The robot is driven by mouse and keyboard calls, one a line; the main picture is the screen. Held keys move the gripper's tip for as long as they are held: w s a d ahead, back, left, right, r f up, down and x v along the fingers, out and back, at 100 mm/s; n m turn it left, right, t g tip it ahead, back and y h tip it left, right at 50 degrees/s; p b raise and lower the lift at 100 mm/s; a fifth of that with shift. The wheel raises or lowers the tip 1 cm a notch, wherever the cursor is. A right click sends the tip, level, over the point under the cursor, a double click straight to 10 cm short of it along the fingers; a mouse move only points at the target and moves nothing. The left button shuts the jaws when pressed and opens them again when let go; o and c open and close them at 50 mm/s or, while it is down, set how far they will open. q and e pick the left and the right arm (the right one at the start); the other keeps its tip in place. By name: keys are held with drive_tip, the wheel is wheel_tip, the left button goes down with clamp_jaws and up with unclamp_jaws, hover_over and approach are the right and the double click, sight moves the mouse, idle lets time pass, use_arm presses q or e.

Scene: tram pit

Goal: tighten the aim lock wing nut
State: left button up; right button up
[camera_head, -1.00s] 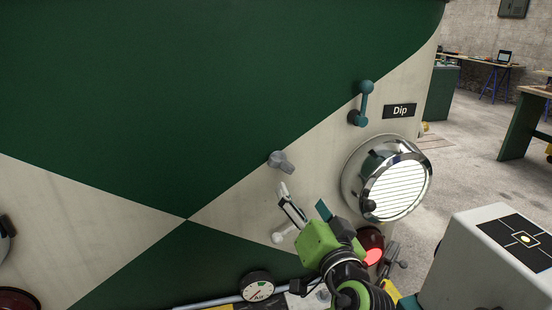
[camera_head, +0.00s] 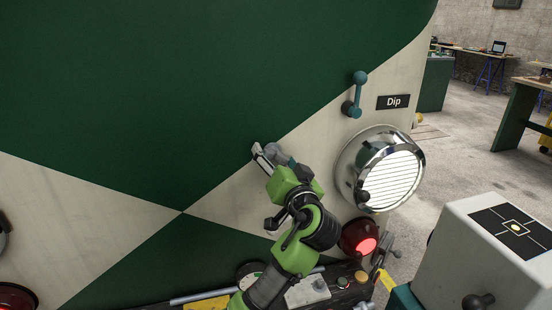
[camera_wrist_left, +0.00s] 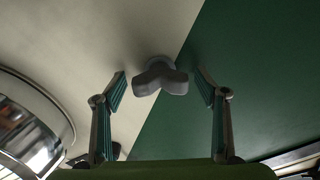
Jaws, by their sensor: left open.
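The grey wing nut (camera_wrist_left: 160,78) sits on the tram's panel, on the cream part beside the green edge. In the wrist view its two lobes show between the spread fingers of my left gripper (camera_wrist_left: 161,88), with a gap on each side. In the head view my left gripper (camera_head: 268,158) is at the wing nut (camera_head: 279,153) and partly hides it. The jaws are open and hold nothing. My right gripper is not in view.
A chrome headlamp (camera_head: 391,176) and a lit red lamp (camera_head: 360,238) are to the right of my arm. A teal lever (camera_head: 355,94) and a "Dip" label (camera_head: 393,102) are above. A white box with a target plate (camera_head: 513,227) stands at lower right.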

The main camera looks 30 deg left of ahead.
use_arm(q)
drive_tip(key=shift+a, duration=0.1)
drive_tip(key=c, duration=1.1)
drive_tip(key=shift+r+p, duration=0.1)
drive_tip(key=shift+p, duration=0.2)
drive_tip(key=shift+m+p, duration=0.55)
drive_tip(key=shift+m, duration=0.15)
drive_tip(key=m+p, duration=0.5)
drive_tip(key=m, duration=0.1)
drive_tip(key=shift+r+p, duration=0.15)
drive_tip(key=shift+p, duration=0.25)
drive_tip(key=m+p, duration=0.2)
drive_tip(key=shift+m+p, duration=0.35)
drive_tip(key=shift+m, duration=0.05)
drive_tip(key=shift+f+m+p, duration=0.2)
drive_tip(key=shift+m+p, duration=0.5)
drive_tip(key=shift+m, duration=0.2)
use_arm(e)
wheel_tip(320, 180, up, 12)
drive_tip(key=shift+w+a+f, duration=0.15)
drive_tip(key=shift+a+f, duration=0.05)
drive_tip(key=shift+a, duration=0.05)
